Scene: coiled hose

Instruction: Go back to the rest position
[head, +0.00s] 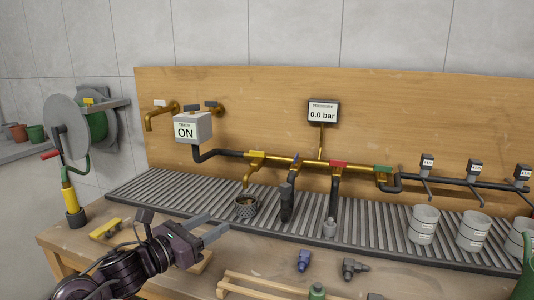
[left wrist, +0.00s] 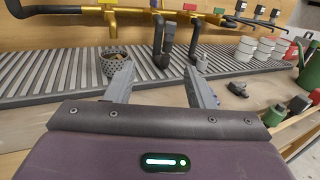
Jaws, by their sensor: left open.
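My left gripper (head: 208,228) reaches in from the lower left of the head view, above the front of the wooden bench. Its two grey fingers are apart with nothing between them. The left wrist view also shows the open fingers (left wrist: 163,85), pointing toward the ribbed grey drain tray (left wrist: 50,85). In the head view a dark mesh basket (head: 246,208) stands on the tray (head: 150,190) beyond the fingertips, apart from them. My right gripper is in neither view.
A hose reel (head: 68,128) hangs at the left wall. A yellow block (head: 104,229) lies near my left arm. Blue (head: 304,261) and grey (head: 353,268) fittings lie on the bench. Grey cups (head: 423,224) stand on the tray at right. A gauge (head: 323,112) reads 0.0 bar; a timer box (head: 192,128) reads ON.

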